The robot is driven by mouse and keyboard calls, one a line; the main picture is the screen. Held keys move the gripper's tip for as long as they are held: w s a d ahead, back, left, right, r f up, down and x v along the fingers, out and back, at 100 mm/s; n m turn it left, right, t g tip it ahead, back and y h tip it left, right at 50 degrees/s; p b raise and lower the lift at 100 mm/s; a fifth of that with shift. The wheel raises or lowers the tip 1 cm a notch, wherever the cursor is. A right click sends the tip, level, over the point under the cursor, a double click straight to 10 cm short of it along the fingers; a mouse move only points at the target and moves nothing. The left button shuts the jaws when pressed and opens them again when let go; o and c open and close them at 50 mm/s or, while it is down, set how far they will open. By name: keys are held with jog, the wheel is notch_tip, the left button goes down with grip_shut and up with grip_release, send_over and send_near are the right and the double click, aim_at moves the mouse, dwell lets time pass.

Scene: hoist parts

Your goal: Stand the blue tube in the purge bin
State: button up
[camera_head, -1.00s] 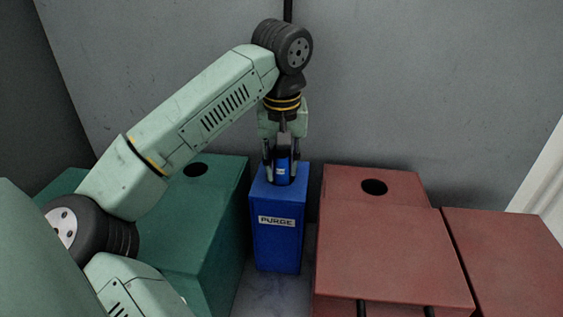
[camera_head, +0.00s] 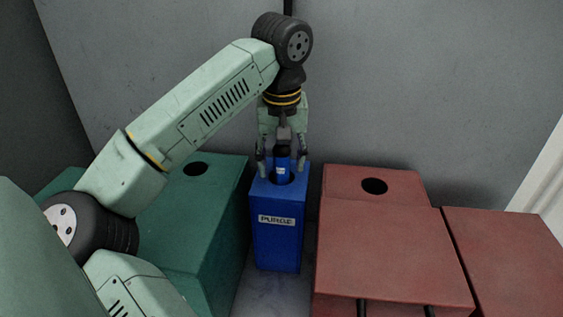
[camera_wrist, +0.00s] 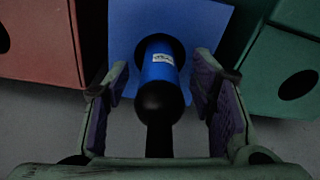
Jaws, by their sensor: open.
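The blue tube (camera_head: 282,166) stands upright in the round hole in the top of the blue purge bin (camera_head: 277,238), which has a PURGE label on its front. The tube's lower part is hidden inside the bin. In the wrist view, the tube (camera_wrist: 159,64) shows a white label and a black end towards the camera, and the bin's blue top (camera_wrist: 205,25) lies behind it. My gripper (camera_head: 282,170) is open, with one finger on each side of the tube. In the wrist view, gaps show between the tube and both fingers (camera_wrist: 160,95).
A green box (camera_head: 215,215) with a round hole stands left of the bin. A red box (camera_head: 385,250) with a round hole stands to the right, with another red box (camera_head: 510,255) beyond it. A grey wall (camera_head: 420,80) is close behind.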

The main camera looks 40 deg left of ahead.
jog(key=r, duration=0.7)
jog(key=s+d+r, duration=0.1)
jog(key=r, duration=0.3)
jog(key=shift+r, duration=0.1)
jog(key=shift+s, duration=0.1)
